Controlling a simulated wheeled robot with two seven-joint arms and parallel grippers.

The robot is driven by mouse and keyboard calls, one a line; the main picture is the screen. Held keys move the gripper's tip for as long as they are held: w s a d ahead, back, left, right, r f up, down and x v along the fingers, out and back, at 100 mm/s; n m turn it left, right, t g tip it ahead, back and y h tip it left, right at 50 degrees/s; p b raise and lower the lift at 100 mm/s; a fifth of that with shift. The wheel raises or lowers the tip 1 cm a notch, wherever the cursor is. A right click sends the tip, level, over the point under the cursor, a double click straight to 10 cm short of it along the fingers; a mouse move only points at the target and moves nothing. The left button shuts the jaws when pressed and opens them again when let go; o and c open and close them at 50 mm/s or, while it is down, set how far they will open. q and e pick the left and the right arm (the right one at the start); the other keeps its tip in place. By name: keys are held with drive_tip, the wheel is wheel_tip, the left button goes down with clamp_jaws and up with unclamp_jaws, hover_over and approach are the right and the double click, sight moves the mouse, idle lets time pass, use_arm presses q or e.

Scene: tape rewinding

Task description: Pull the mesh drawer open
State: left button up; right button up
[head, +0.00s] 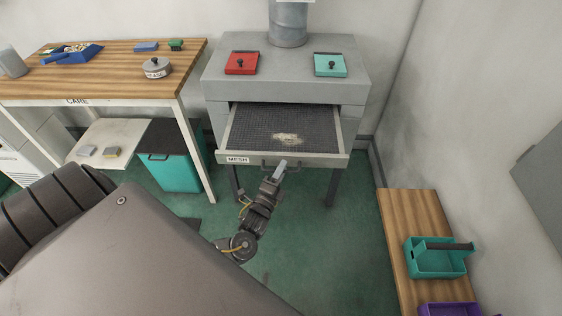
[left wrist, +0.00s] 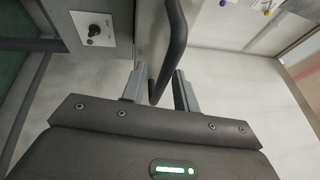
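The mesh drawer (head: 242,128) is pulled out of the front of the grey cabinet, with its dark mesh floor and a pale heap on it showing. Its front carries a MESH label (head: 237,160) and a dark handle (head: 268,164). My left gripper (head: 281,166) is at the right part of this handle. In the left wrist view, the dark handle bar (left wrist: 176,40) runs between the two fingers of the left gripper (left wrist: 158,88). The fingers stand apart, with a gap visible beside the bar. My right gripper is not in view.
The grey cabinet (head: 285,85) bears a red plate (head: 242,66) and a teal plate (head: 331,69). A bench (head: 398,225) with a teal caddy (head: 430,262) stands right. Green floor is clear before the drawer.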

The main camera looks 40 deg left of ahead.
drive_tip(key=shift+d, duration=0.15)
use_arm(q)
drive_tip(key=shift+s, duration=0.15)
drive_tip(key=b+v, duration=0.1)
drive_tip(key=v, duration=0.9)
drive_tip(key=shift+s, duration=0.25)
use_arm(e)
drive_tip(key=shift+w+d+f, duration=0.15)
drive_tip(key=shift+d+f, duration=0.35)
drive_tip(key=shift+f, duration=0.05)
use_arm(q)
drive_tip(key=shift+d+f, duration=0.1)
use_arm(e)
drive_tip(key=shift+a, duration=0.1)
